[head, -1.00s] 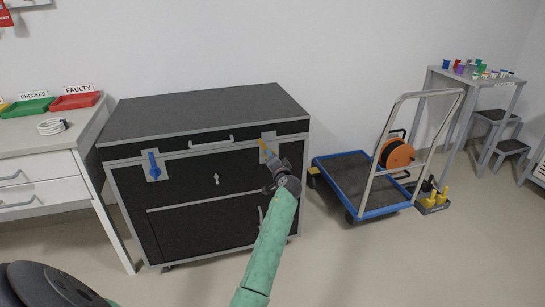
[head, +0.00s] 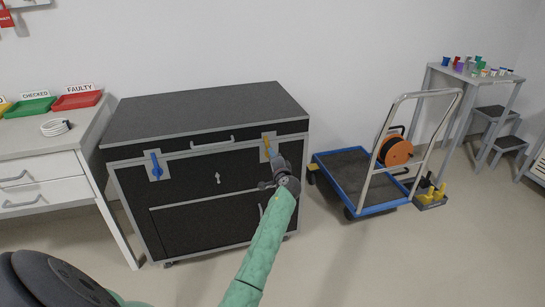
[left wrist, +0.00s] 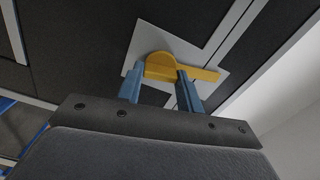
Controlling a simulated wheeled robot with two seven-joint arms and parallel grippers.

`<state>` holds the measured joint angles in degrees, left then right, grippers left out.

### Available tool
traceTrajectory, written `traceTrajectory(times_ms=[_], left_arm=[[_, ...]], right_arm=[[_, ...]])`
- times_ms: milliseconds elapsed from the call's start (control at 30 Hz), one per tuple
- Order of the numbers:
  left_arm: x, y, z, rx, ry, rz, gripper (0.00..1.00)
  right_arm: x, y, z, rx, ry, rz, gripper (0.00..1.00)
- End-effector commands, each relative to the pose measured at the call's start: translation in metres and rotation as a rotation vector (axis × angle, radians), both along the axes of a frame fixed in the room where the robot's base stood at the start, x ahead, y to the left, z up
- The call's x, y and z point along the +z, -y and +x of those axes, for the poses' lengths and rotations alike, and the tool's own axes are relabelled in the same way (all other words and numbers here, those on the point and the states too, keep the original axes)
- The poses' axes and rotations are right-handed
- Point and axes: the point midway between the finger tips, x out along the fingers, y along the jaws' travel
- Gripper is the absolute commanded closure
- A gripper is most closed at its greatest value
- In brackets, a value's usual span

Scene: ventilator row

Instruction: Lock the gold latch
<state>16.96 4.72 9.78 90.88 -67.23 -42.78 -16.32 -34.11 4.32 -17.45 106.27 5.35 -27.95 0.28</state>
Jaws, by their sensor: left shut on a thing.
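The gold latch (head: 267,146) is on a light square plate at the upper right of the black case's (head: 190,187) front. Its handle points up and slightly left in the head view. My left gripper (head: 275,158) is at the latch, partly covering its lower part. In the left wrist view the gold latch (left wrist: 162,66) shows its round hub between the two blue fingers (left wrist: 160,88), and its handle runs to the right past the right finger. The gripper is shut on the latch. My right gripper is out of view.
A blue latch (head: 156,167) stands upright at the case's upper left, with a keyhole plate (head: 217,178) between. A white drawer table (head: 45,165) is on the left. A blue trolley (head: 352,172) with an orange reel (head: 397,152) is on the right. Floor in front is clear.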

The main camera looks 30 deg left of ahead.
Motion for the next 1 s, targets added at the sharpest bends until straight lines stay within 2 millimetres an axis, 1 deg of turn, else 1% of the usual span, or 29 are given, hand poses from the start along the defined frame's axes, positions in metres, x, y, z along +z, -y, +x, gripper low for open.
traceTrajectory(times_ms=[33,67,600,1000], left_arm=[[0.003,0.001,0.001,-0.004,-0.009,0.009,1.00],[0.003,0.001,0.001,-0.003,-0.016,0.014,1.00],[0.002,0.001,0.001,-0.003,-0.125,0.109,1.00],[0.000,0.002,0.001,-0.004,-0.160,0.138,1.00]], right_arm=[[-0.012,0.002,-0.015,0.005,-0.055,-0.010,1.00],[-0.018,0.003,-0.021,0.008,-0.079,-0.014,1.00],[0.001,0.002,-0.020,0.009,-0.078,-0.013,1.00],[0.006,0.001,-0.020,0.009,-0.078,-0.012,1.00]])
